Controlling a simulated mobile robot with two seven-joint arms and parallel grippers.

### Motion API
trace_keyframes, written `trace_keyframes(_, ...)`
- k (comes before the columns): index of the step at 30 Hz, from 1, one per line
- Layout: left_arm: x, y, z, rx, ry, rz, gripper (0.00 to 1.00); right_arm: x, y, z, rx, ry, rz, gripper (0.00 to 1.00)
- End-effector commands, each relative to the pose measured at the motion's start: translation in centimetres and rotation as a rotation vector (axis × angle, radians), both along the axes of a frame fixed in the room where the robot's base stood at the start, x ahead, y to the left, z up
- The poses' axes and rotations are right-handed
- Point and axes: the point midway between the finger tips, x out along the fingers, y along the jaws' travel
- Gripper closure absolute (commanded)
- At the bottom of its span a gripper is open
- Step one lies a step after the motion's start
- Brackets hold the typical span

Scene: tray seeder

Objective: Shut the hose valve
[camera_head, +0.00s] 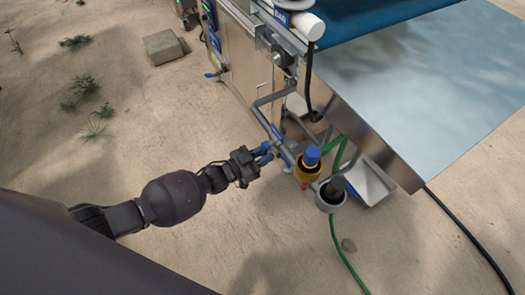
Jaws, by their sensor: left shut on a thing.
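The hose valve sits on a metal pipe (264,110) that comes down from the machine. Its blue handle (275,133) shows beside the pipe, partly hidden by my fingers. My left gripper (262,154) reaches in from the left and is shut on the blue handle. The handle's exact angle is too small to tell. Right of it on the same line is an orange-yellow fitting with a blue cap (312,156), then a grey cup with a dark top (331,194). A green hose (335,237) runs down past them. My right gripper is out of view.
The machine's metal cabinet (240,58) stands behind the pipe. A wide metal sheet (420,85) overhangs at right, with a white bin (368,184) beneath its edge. A black cable (462,228) crosses the sand. A stone block (164,46) lies at back left. The sand at left is mostly clear.

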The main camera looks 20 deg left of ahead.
Motion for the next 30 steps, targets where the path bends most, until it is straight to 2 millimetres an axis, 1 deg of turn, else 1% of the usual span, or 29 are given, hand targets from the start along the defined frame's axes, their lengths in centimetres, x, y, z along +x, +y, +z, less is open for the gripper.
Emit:
trace_keyframes(6, -0.25, -0.26, -0.03, -0.051, 0.041, 0.0, 1.0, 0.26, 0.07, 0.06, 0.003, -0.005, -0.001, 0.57)
trace_keyframes(12, -0.33, -0.34, -0.04, -0.066, 0.053, 0.0, 1.0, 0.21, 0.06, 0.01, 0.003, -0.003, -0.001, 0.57)
trace_keyframes(22, -0.34, -0.35, -0.05, -0.069, 0.055, 0.0, 1.0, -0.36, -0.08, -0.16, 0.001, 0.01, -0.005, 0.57)
trace_keyframes(23, -0.35, -0.36, -0.05, -0.069, 0.055, 0.0, 0.75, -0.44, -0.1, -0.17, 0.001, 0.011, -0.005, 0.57)
trace_keyframes(24, -0.35, -0.36, -0.05, -0.068, 0.054, 0.0, 0.69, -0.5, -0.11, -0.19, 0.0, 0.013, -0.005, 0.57)
trace_keyframes(26, -0.34, -0.37, -0.04, -0.068, 0.054, 0.0, 0.6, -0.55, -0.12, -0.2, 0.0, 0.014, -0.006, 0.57)
trace_keyframes(27, -0.32, -0.37, -0.04, -0.068, 0.054, 0.0, 0.53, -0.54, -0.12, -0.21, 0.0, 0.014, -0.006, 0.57)
trace_keyframes(30, -0.31, -0.37, -0.03, -0.068, 0.053, 0.0, 0.52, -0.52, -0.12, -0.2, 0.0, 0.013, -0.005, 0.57)
